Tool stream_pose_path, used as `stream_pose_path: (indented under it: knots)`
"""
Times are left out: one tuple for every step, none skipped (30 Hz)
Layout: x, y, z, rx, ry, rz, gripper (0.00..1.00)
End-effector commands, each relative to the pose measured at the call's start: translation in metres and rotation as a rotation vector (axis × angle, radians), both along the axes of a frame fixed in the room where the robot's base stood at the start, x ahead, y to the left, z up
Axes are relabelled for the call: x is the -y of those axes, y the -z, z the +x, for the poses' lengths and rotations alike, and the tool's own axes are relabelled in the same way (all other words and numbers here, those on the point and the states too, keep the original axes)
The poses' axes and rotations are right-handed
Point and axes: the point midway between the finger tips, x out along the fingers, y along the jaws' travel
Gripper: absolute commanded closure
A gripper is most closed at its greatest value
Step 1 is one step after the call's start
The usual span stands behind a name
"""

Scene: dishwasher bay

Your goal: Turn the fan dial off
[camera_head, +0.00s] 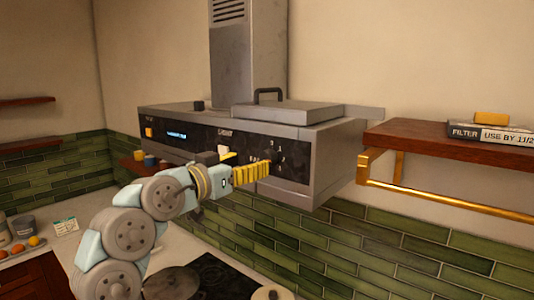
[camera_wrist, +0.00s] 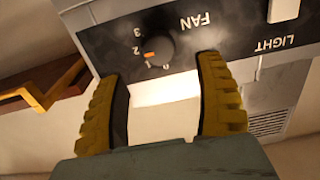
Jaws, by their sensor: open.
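The fan dial (camera_wrist: 160,45) is a round black knob on the dark front panel of the range hood (camera_head: 290,132). In the wrist view its orange mark points left, near the 2, with the numbers around it and the FAN label beside it. My gripper (camera_wrist: 160,68) is open, its yellow ribbed fingers spread to either side of and just short of the dial, with nothing between them. In the head view my gripper (camera_head: 268,172) is close to the panel's right part and hides most of the dial.
A white light switch (camera_wrist: 283,10) sits beside the dial. A wooden shelf (camera_head: 440,140) with a brass rail (camera_head: 440,196) and a filter box (camera_head: 492,132) is right of the hood. A cooktop (camera_head: 215,275) lies below.

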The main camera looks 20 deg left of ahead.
Motion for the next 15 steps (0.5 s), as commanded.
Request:
stream_pose_path:
  knots:
    - [0.004, -0.001, 0.01, -0.003, 0.003, -0.002, 0.3]
    - [0.006, -0.001, 0.015, -0.005, 0.003, -0.003, 0.3]
    - [0.007, -0.001, 0.021, -0.005, 0.003, -0.004, 0.3]
    - [0.009, -0.001, 0.026, -0.005, 0.004, -0.003, 0.3]
    - [0.011, -0.001, 0.031, -0.006, 0.004, -0.002, 0.3]
    - [0.013, -0.001, 0.037, -0.006, 0.003, -0.001, 0.3]
    - [0.014, 0.0, 0.04, -0.005, 0.002, 0.0, 0.3]
    - [0.015, -0.001, 0.044, -0.004, 0.002, -0.001, 0.3]
    - [0.016, -0.001, 0.049, -0.004, 0.002, -0.002, 0.3]
    - [0.017, 0.0, 0.052, -0.003, 0.002, -0.003, 0.3]
    - [0.017, 0.0, 0.055, -0.003, 0.001, -0.002, 0.3]
    - [0.018, 0.0, 0.058, -0.003, 0.0, -0.002, 0.3]
    - [0.019, 0.0, 0.06, -0.003, -0.001, -0.002, 0.3]
    - [0.019, 0.0, 0.062, -0.004, -0.001, -0.002, 0.3]
    - [0.02, 0.001, 0.064, -0.003, 0.0, -0.001, 0.3]
